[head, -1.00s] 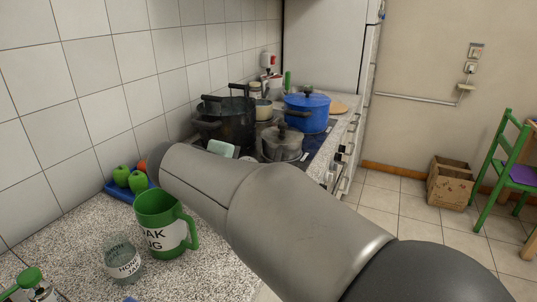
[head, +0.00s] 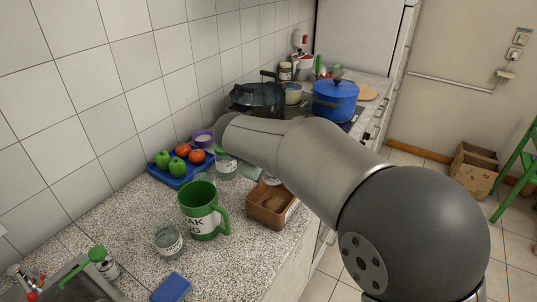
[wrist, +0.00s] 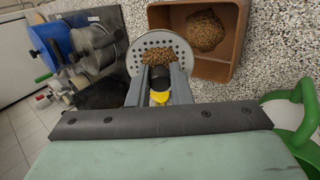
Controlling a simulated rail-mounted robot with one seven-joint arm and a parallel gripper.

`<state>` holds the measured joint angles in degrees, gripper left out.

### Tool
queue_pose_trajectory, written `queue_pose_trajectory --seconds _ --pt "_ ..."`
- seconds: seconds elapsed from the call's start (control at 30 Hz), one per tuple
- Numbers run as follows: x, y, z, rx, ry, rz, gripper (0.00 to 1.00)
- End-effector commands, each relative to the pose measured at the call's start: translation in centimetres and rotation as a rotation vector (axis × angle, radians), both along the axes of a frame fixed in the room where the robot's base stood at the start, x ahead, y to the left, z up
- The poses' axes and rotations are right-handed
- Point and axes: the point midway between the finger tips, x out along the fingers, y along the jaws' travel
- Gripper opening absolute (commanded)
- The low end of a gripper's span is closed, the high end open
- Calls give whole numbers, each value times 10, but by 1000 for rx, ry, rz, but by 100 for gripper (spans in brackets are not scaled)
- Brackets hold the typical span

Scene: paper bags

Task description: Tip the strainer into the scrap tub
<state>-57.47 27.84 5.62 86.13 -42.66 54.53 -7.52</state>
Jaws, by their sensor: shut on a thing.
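My gripper (wrist: 160,92) is shut on the strainer's handle, with a yellow part showing between the fingers. The strainer (wrist: 143,44) is a round, pale, perforated dish. Brown bits lie in it, gathered on the side nearest my fingers. In the wrist view it overlaps the near left corner of the scrap tub (wrist: 239,35); I cannot tell its height above it. The tub is an open brown box with a heap of similar brown bits inside. It stands on the counter in the head view (head: 254,209), partly behind my arm.
A green mug (head: 198,213) stands left of the tub, with a glass jar (head: 168,242) and a blue sponge (head: 171,288) nearer. A blue tray (head: 176,181) of fruit is by the wall. Pots, including a blue one (head: 335,101), stand on the stove behind. A sink is front left.

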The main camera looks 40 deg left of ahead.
Motion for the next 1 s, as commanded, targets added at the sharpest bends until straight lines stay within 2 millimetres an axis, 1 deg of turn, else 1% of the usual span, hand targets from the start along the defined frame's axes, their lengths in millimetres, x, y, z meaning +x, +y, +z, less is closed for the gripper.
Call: queue_pose_trajectory --seconds 0.03,0.57,0.6,0.67,0.7,0.8,1.0 --pt "2 -1 9 0 20 -2 0" --pt "12 0 14 -3 238 -4 0" --pt "17 -1 14 -3 282 -9 0" --pt "20 -1 14 -3 347 -7 0" --pt "24 0 8 -2 401 -10 0" --pt "28 0 9 -5 507 -6 0" --pt "32 1 11 -10 615 -2 0"
